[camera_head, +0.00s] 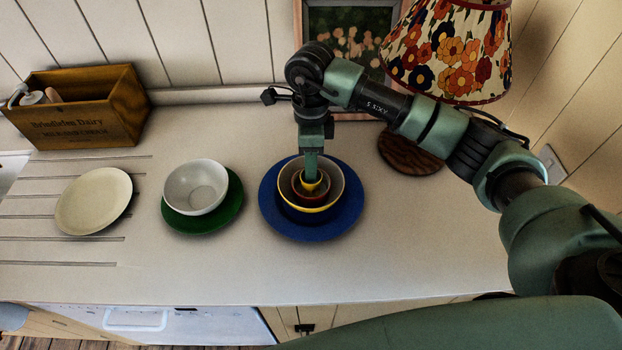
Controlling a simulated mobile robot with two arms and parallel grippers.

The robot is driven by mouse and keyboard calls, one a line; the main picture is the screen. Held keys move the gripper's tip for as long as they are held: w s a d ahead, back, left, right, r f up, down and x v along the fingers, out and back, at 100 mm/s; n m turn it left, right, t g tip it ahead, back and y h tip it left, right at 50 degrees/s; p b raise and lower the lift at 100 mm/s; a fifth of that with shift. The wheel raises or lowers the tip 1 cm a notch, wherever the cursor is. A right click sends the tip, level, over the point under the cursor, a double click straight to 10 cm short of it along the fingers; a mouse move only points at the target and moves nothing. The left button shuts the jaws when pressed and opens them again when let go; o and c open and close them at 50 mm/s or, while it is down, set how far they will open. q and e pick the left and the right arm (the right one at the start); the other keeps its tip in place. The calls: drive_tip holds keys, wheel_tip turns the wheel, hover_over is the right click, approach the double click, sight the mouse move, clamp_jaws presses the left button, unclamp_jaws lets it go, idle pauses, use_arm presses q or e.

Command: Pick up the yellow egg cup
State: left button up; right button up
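The yellow egg cup (311,187) sits in the middle of nested bowls on the blue plate (344,222). Around it are a small reddish bowl and a larger bowl with a yellow rim (312,209). My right gripper (311,179) points straight down into the nest, with its fingertips at the egg cup. The fingers cover part of the cup, and I cannot tell whether they are closed on it. My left gripper is not in view.
A white bowl (196,186) stands on a green plate (229,213) to the left. A cream plate (93,201) lies further left. A wooden crate (90,108) is at the back left. A floral lamp (450,50) stands behind my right arm. The counter front is clear.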

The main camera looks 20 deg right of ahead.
clamp_jaws()
idle(0.3)
drive_tip(key=shift+r+b, duration=0.35)
drive_tip(key=shift+r, duration=0.25)
wheel_tip(320, 180, up, 19)
drive_tip(key=b, duration=0.3)
drive_tip(key=shift+f, duration=0.15)
